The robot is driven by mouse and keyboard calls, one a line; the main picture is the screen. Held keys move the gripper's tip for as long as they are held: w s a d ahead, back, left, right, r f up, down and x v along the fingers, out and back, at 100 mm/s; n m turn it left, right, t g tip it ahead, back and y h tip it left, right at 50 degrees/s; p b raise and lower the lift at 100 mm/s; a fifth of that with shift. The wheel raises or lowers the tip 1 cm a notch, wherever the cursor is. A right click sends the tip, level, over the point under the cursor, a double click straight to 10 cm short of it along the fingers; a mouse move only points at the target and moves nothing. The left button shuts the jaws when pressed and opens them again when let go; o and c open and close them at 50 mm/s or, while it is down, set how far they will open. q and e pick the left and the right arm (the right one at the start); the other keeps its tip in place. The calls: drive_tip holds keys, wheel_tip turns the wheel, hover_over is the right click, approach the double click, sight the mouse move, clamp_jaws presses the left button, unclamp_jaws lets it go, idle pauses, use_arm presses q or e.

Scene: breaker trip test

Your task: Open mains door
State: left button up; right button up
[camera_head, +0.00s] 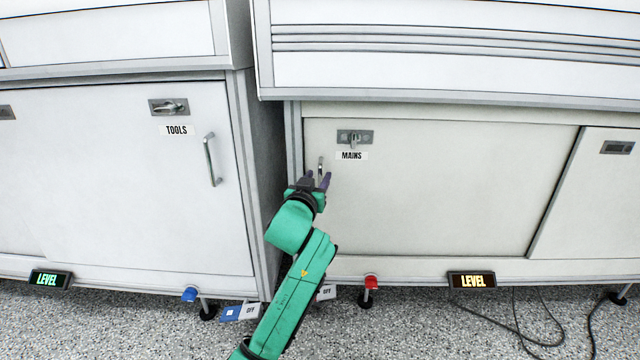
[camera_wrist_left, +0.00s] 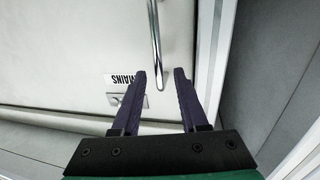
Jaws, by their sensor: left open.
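The mains door (camera_head: 430,200) is a pale panel on the right cabinet, and it looks closed. It carries a "MAINS" label (camera_head: 352,156) and a grey latch (camera_head: 354,137) whose lever points down. Its metal bar handle (camera_head: 320,164) is near the door's left edge, partly hidden by my gripper. My left gripper (camera_head: 319,179) is open at the handle. In the left wrist view the handle (camera_wrist_left: 155,40) runs down between the two dark fingers (camera_wrist_left: 160,75), with a gap on both sides. The label (camera_wrist_left: 122,79) and latch (camera_wrist_left: 127,100) also show there. My right gripper is not in view.
The left cabinet has a closed "TOOLS" door (camera_head: 120,190) with its own handle (camera_head: 212,160) and a horizontal latch lever (camera_head: 170,107). A narrow gap separates the cabinets. Cables (camera_head: 520,335) lie on the floor.

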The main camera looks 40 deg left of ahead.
use_arm(q)
drive_tip(key=x, duration=0.2)
drive_tip(key=shift+w+a, duration=0.1)
drive_tip(key=shift+w, duration=0.15)
clamp_jaws()
drive_tip(key=shift+f, duration=0.1)
idle(1.1)
